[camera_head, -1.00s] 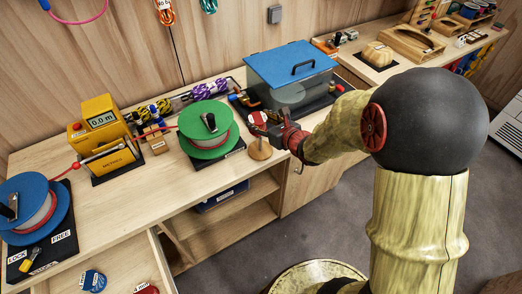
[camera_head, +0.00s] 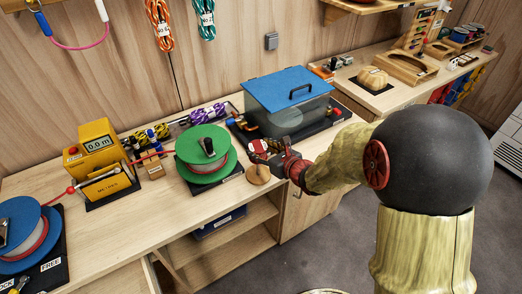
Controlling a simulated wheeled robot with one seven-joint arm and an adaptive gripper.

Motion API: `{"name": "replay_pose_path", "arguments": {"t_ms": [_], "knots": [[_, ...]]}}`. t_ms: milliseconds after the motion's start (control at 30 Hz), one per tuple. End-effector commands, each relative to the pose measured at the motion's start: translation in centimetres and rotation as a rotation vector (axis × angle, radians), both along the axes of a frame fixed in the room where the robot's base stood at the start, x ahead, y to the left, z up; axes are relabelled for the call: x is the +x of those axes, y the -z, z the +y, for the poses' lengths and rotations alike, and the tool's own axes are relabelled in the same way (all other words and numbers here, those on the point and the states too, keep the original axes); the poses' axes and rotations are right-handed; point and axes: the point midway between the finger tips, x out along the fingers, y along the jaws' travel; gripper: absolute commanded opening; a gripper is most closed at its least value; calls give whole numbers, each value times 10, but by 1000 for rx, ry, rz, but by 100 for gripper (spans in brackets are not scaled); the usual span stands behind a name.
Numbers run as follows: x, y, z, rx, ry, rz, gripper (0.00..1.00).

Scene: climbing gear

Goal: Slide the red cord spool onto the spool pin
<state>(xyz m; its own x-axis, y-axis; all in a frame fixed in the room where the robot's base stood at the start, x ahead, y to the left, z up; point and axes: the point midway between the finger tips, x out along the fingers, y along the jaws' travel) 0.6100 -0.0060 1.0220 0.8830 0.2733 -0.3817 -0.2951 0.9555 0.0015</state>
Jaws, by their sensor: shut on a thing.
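My gripper (camera_head: 266,151) is shut on the red cord spool (camera_head: 257,146), a small red thing with a pale top. The spool is partly covered by the dark fingers. Below it, on the bench, is a round wooden base (camera_head: 258,175), apparently that of the spool pin. The spool is above this base, close to it in the picture. The pin itself is mostly hidden, so I cannot tell whether the spool is around it or only over it.
A large green reel (camera_head: 203,137) stands just left of my gripper. A clear tank with a blue lid (camera_head: 275,85) stands behind. A yellow meter (camera_head: 95,140) and blue reel (camera_head: 20,225) are farther left. The bench front (camera_head: 130,235) is clear.

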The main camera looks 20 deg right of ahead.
Motion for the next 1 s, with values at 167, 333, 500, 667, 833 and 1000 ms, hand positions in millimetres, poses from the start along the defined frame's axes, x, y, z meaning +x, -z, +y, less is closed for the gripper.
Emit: {"name": "replay_pose_path", "arguments": {"t_ms": [167,333,500,667,833,1000], "knots": [[0,0,0,0,0,-1,21],[0,0,0,0,0,-1,21],[0,2,0,0,0,-1,21],[0,7,0,0,0,-1,21],[0,11,0,0,0,-1,21],[0,16,0,0,0,-1,21]]}}
